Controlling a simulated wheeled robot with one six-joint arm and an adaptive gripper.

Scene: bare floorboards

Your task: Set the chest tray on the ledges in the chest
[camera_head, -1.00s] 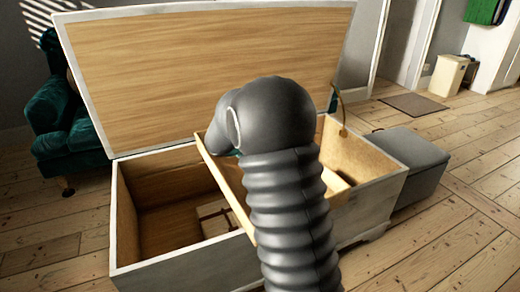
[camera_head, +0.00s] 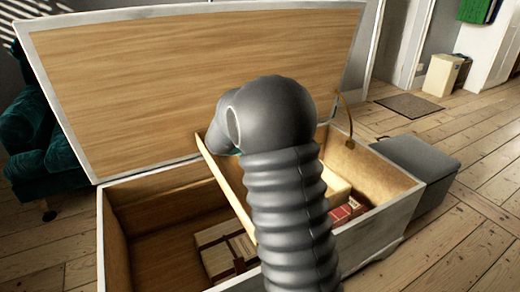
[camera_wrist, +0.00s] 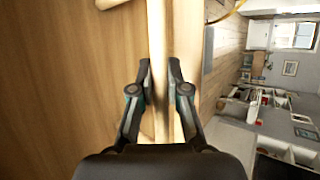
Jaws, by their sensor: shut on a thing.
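The chest (camera_head: 345,252) is a white box with a wooden inside, and its lid (camera_head: 190,75) stands open at the back. The wooden chest tray (camera_head: 222,178) shows as a tilted, slanting edge above the chest opening, mostly hidden behind my arm. In the wrist view my gripper (camera_wrist: 160,90) is shut on the tray's thin wooden wall (camera_wrist: 159,118), one finger on each side. In the head view the gripper is hidden by my arm. I cannot see the ledges clearly.
A strapped, box-like bundle (camera_head: 222,252) lies on the chest floor, with a red item (camera_head: 345,212) farther right inside. A lid stay (camera_head: 348,122) rises at the right wall. A grey ottoman (camera_head: 420,170) stands right of the chest. A green armchair (camera_head: 35,140) is at left.

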